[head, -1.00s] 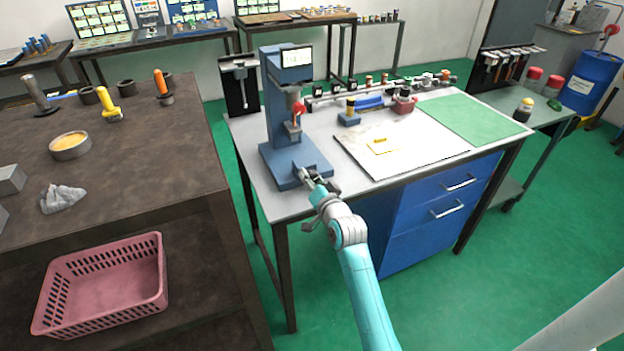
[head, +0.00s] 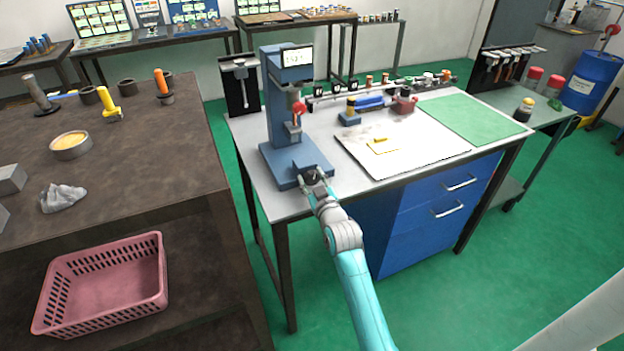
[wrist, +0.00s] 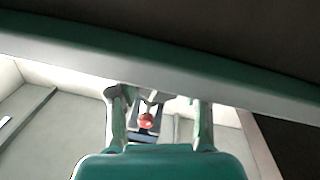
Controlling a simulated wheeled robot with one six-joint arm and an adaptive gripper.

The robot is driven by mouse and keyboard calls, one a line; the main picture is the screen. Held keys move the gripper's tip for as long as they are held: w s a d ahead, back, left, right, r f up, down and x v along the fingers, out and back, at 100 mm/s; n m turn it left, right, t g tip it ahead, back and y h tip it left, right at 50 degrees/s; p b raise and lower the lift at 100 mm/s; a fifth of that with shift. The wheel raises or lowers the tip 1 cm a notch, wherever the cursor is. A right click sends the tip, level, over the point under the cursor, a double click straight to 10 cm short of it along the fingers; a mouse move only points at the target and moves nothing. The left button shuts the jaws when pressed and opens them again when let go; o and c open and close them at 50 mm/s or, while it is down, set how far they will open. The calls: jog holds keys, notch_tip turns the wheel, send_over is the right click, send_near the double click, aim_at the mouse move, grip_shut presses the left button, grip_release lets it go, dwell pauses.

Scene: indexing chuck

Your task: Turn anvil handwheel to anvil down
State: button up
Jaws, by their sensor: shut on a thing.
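A blue bench tester (head: 280,105) stands upright on the grey-topped table, with a small display at its top and a red knob (head: 299,107) on its column. The dark anvil handwheel (head: 311,174) is at the front of its base, mostly covered by my gripper (head: 313,181). My gripper is at the wheel and shut on it, reaching in from the front. In the wrist view my two fingers (wrist: 160,115) stand apart, with a red ball-shaped part (wrist: 147,121) showing between them. The exact contact on the wheel is hidden, and the anvil's height is hard to tell.
A white board (head: 400,150) with a small yellow piece lies right of the tester, near a green mat (head: 475,120). Small parts line the table's back. A brown bench (head: 110,190) stands left across a gap. A pale band (wrist: 160,75) crosses the wrist view.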

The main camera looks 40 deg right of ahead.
jog(key=shift+f+n, duration=0.15)
jog(key=shift+n, duration=0.95)
jog(key=o, duration=1.2)
jog(key=shift+c, duration=0.2)
jog(key=v, duration=1.2)
jog(key=shift+f, duration=0.1)
